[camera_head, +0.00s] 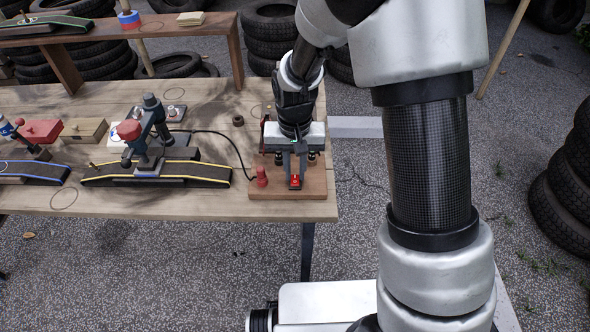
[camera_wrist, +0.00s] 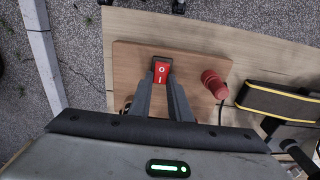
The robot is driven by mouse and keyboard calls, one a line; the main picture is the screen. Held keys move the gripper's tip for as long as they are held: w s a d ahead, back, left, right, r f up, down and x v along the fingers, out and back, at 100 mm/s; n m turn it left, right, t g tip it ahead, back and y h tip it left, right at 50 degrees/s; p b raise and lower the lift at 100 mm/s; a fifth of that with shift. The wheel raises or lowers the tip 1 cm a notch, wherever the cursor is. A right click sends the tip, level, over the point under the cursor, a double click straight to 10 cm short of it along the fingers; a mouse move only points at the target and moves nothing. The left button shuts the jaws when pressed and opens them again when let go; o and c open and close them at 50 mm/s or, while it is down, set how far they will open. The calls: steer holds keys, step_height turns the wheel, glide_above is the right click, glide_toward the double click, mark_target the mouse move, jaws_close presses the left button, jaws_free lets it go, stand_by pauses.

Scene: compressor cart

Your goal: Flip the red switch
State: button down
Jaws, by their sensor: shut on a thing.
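The red switch (camera_head: 295,182) is a rocker in a dark housing on a wooden board at the table's right end. In the wrist view the red switch (camera_wrist: 161,71) shows white "O" and "I" marks, with the "I" nearer my gripper. My gripper (camera_head: 294,177) points down at the switch from above. In the wrist view my gripper (camera_wrist: 163,88) has its two grey fingers close together, one at each side of the switch's near end, shut on it. The fingertips hide part of the switch's sides. I cannot tell which side of the rocker is pressed.
A red knob-like plug (camera_head: 262,176) with a black cable stands left of the switch on the wooden board (camera_head: 318,180). A black ramp with yellow edges (camera_head: 215,172) and a red-topped grey device (camera_head: 130,131) lie further left. Tyres (camera_head: 562,205) stand beyond the table.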

steer(key=t+b, duration=0.1)
steer(key=b, duration=0.1)
steer(key=t+b, duration=0.2)
steer(key=shift+s+a+f+b, duration=0.1)
steer(key=shift+s+f+b, duration=0.25)
steer(key=shift+s+b, duration=0.05)
steer(key=shift+s+r+t+b, duration=0.2)
steer(key=shift+r+t+b, duration=0.3)
steer(key=shift+b, duration=0.65)
steer(key=c, duration=1.6)
jaws_free()
steer(key=shift+c, duration=0.2)
steer(key=p+v, duration=0.4)
steer(key=v, duration=1.3)
steer(key=shift+s+p, duration=0.15)
steer(key=shift+p, duration=0.2)
steer(key=shift+r, duration=0.1)
